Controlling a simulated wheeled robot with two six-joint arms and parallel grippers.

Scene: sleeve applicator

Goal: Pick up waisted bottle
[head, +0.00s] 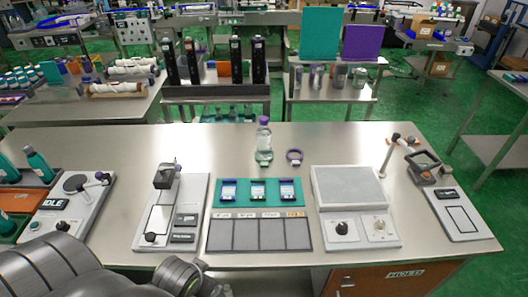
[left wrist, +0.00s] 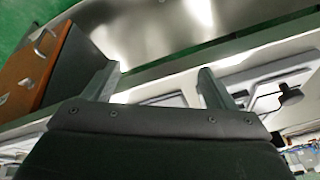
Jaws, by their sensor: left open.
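A clear bottle with a narrowed middle and a purple cap (head: 264,143) stands upright toward the back middle of the steel table in the head view. It looks like the waisted bottle. My left arm comes in at the lower left of the head view, at the table's front edge, well short of the bottle. My left gripper shows in the left wrist view (left wrist: 158,80), its two fingers spread apart with nothing between them. The bottle cannot be made out in that view. My right gripper is not in view.
In front are a teal tray with blue-and-white items (head: 243,191), a grey scale (head: 348,187) and a press-like device (head: 165,212). Teal bottles (head: 39,165) stand at the left. The table around the bottle is mostly clear.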

